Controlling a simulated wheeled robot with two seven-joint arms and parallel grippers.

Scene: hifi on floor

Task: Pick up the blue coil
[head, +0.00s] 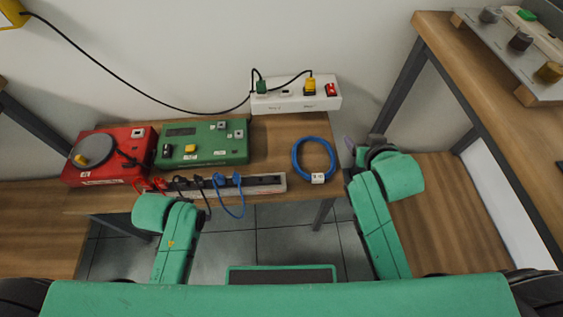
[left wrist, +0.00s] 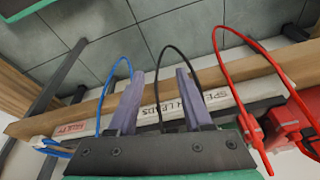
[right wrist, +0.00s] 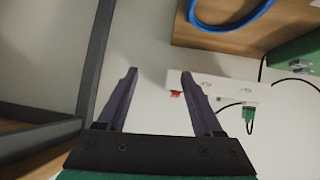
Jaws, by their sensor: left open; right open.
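The blue coil (head: 296,160) lies flat on the right part of the small wooden table (head: 270,130), with a white tag (head: 318,178) at its front edge. Part of the coil also shows at the top of the right wrist view (right wrist: 232,22). My right gripper (head: 352,146) is open and empty, just right of the coil and apart from it. Its two fingers (right wrist: 158,75) show apart in the right wrist view. My left gripper (left wrist: 160,90) is open, near the lead rack at the table's front edge; in the head view my own arm hides it.
A red box (head: 110,142) and a green box (head: 225,155) stand left of the coil. A rack with hanging leads (head: 265,184) lies along the front edge. A white power strip (head: 290,103) is behind. A taller table (head: 470,90) stands at right.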

